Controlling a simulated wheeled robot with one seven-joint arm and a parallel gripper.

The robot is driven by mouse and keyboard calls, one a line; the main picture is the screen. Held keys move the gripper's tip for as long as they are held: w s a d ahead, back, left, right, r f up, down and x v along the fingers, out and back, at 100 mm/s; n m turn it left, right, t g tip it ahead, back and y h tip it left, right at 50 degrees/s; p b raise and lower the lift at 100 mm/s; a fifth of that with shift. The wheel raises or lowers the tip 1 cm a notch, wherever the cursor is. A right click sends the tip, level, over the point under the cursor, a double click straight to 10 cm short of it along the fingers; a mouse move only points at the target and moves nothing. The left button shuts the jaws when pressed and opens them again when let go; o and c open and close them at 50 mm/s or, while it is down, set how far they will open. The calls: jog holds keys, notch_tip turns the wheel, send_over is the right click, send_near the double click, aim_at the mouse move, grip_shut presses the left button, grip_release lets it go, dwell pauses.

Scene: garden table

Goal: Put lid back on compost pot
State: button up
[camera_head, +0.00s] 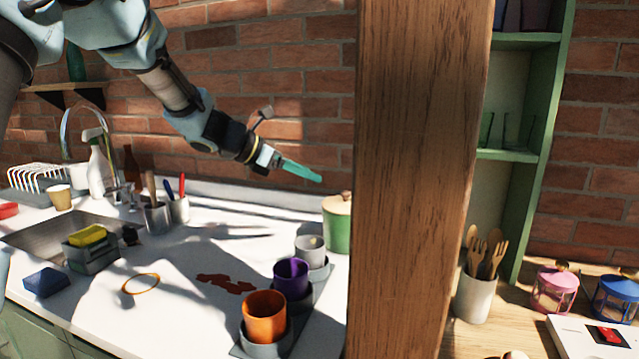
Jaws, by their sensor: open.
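A green pot (337,232), which looks like the compost pot, stands on the white counter at the back, its right part hidden behind the wooden post. A tan lid (337,206) with a small knob appears to rest on its top; I cannot tell how well it is seated. My gripper (318,179), with teal fingers, is up to the left of the pot and above it, apart from the lid. It is open, and nothing shows between its fingers.
A thick wooden post (420,180) stands just right of the pot. In front of the pot is a row of cups: grey (310,250), purple (291,278) and orange (264,316). A sink (45,237) is at left.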

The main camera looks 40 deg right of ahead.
jog(key=shift+a+r, duration=0.2)
jog(key=shift+a, duration=0.15)
jog(key=a+f+m+t+y, duration=0.1)
jog(key=a+f+m+y, duration=0.2)
jog(key=a, duration=1)
jog(key=a+f+m+t+y, duration=0.1)
jog(key=a+f+m+y, duration=0.2)
jog(key=a, duration=1)
jog(key=s+a+f+m+t+y, duration=0.1)
jog(key=a+f+m+y, duration=0.2)
jog(key=a, duration=1)
notch_tip(320, 180, down, 4)
jog(key=shift+f+m+t+y, duration=0.25)
jog(key=shift+m+t+y, duration=0.05)
jog(key=shift+m, duration=1.2)
jog(key=s+a+f+m+y, duration=0.1)
jog(key=s+a+m, duration=0.3)
jog(key=a, duration=0.5)
jog(key=shift+s+f+m+t+y, duration=0.15)
jog(key=shift+f+m+t+y, duration=0.2)
jog(key=shift+y, duration=0.25)
jog(key=shift+a, duration=0.1)
jog(key=shift+c, duration=0.2)
